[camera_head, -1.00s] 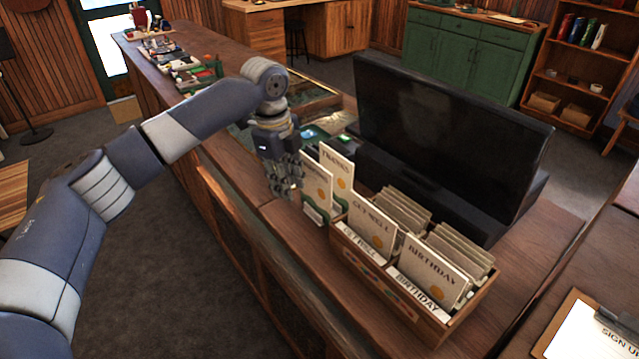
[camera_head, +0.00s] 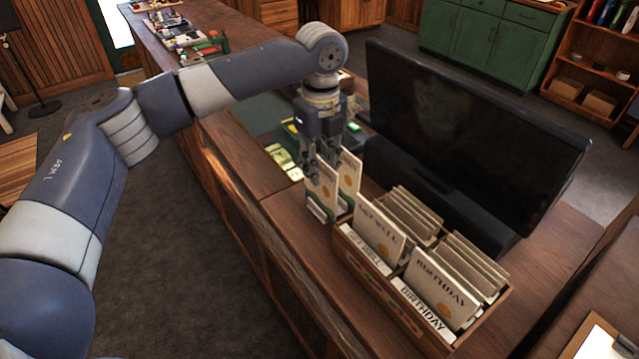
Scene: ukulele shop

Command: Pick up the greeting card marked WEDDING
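Two cream cards stand upright in a small holder with green parts on the counter. The front card (camera_head: 319,194) has its heading hidden by my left gripper (camera_head: 322,160). The rear card (camera_head: 349,179) is partly covered too; it read THANKS a moment ago. No WEDDING lettering is readable. My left gripper points down, with its fingers at the top edge of the front card; I cannot tell whether they are closed on it. My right gripper is out of view.
A wooden card box (camera_head: 383,292) with GET WELL cards (camera_head: 379,236) and BIRTHDAY cards (camera_head: 440,288) stands just right of the holder. A large black monitor (camera_head: 465,140) stands behind. The counter's front edge runs close by the holder.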

